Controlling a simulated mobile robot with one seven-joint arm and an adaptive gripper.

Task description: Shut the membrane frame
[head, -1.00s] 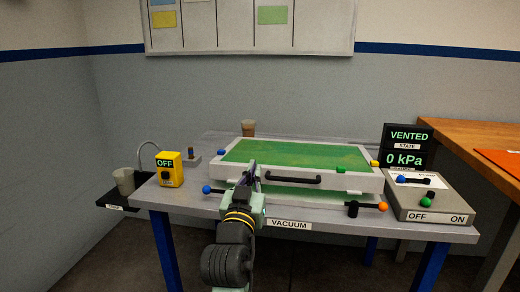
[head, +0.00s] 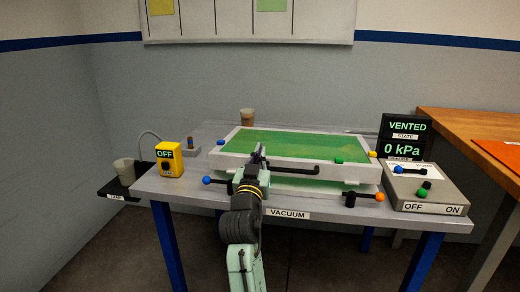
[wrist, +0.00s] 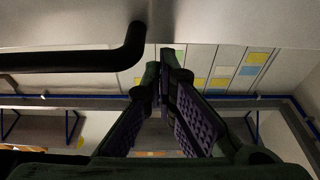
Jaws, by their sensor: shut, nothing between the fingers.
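The membrane frame (head: 225,171), a pale frame with a green sheet (head: 300,141), lies over the table. A gap shows under its front edge, above a pale base (head: 310,190). Its black handle (head: 300,168) is on the front face. My gripper (head: 259,152) is shut and empty at the handle's left end, hiding part of it. In the wrist view the shut fingertips (wrist: 165,55) are just right of the black handle (wrist: 75,60), under a pale surface. I cannot tell whether they touch it.
A blue-knobbed lever (head: 207,180) and an orange-knobbed lever (head: 379,197) flank the front. A yellow OFF box (head: 169,158) stands left, a control box (head: 428,190) right. The display (head: 405,138) reads VENTED, 0 kPa.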

